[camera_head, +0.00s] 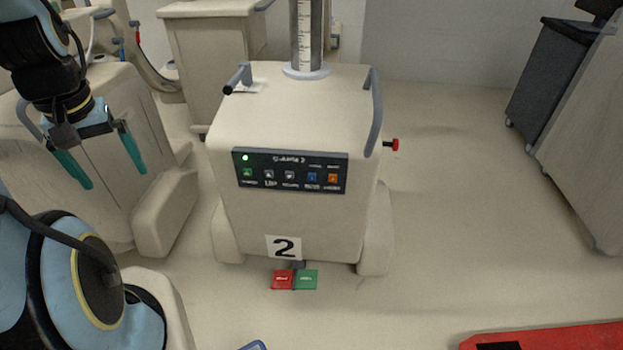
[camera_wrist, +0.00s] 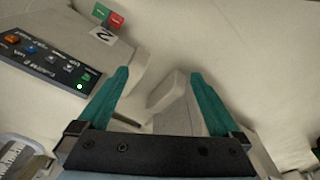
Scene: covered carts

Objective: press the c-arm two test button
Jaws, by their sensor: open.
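The cream unit marked "2" (camera_head: 284,247) stands in the middle of the head view. Its dark control panel (camera_head: 290,158) has a row of several small buttons: a green button (camera_head: 248,173), two pale ones, a blue button (camera_head: 312,177) and an orange button (camera_head: 333,178). A green light glows at the panel's upper left. The small labels are too blurred to tell which is the test button. My gripper (camera_head: 110,168) is open and empty, pointing down, left of the panel and apart from it. In the wrist view, the panel (camera_wrist: 45,66) lies left of my open teal fingers (camera_wrist: 160,76).
Red and green pedals (camera_head: 294,279) lie at the unit's foot. Grey handles (camera_head: 374,112) flank its top, and a red knob (camera_head: 395,145) juts from its right side. Another cream unit stands close at left.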

